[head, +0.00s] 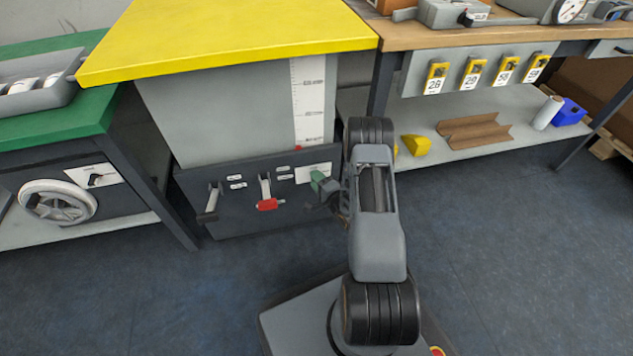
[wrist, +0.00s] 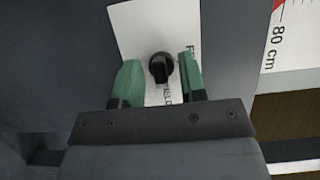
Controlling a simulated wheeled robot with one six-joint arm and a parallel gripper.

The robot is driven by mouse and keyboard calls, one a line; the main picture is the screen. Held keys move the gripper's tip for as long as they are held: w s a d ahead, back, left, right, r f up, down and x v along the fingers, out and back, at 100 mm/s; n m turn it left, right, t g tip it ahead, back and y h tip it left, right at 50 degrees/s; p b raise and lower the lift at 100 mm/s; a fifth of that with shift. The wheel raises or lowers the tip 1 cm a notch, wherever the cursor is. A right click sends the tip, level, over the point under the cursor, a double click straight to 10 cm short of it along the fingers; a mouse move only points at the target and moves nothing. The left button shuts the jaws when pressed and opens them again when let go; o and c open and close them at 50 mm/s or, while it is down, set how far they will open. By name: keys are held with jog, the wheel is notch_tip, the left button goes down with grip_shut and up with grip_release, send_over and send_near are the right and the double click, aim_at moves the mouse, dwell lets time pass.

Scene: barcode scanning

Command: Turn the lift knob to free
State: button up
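The lift knob (wrist: 161,68) is small and black, on a white label plate (wrist: 150,25) in the wrist view. Letters that look like the end of "HELD" show below it, and an "F" starts a word at its right, mostly hidden by a finger. My gripper (wrist: 160,76) is open, with one green finger on each side of the knob and a visible gap to both. Which way the knob points is hard to tell. In the head view my gripper (head: 320,182) is at the front panel's right end, next to the plate (head: 313,171); the knob is hidden there.
The dark panel (head: 240,220) also carries a red-handled lever (head: 267,204) and a grey lever (head: 210,203) left of my gripper. Above are a height scale (head: 308,105) and the yellow tabletop (head: 230,35). A workbench (head: 420,38) stands at right; open floor lies in front.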

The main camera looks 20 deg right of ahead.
jog(key=shift+w, duration=0.1)
jog(key=shift+c, duration=0.3)
jog(key=c, duration=0.5)
jog(key=shift+c, duration=0.2)
jog(key=n+g+p, duration=0.1)
jog(key=n, duration=0.1)
jog(key=shift+r+n+p, duration=0.2)
jog(key=shift+n+p, duration=0.15)
jog(key=shift+n, duration=0.05)
jog(key=n+g+h+p, duration=0.1)
jog(key=n, duration=0.2)
jog(key=shift+h, duration=0.3)
jog(key=n+h, duration=0.1)
jog(key=n, duration=0.1)
jog(key=n+g, duration=0.1)
jog(key=shift+a+n+g+h, duration=0.1)
jog(key=shift+n+g+h, duration=0.2)
jog(key=shift+n+h, duration=0.1)
jog(key=n+h, duration=0.2)
jog(key=n, duration=0.1)
jog(key=shift+n+g+h+b, duration=0.3)
jog(key=shift+n+b, duration=0.1)
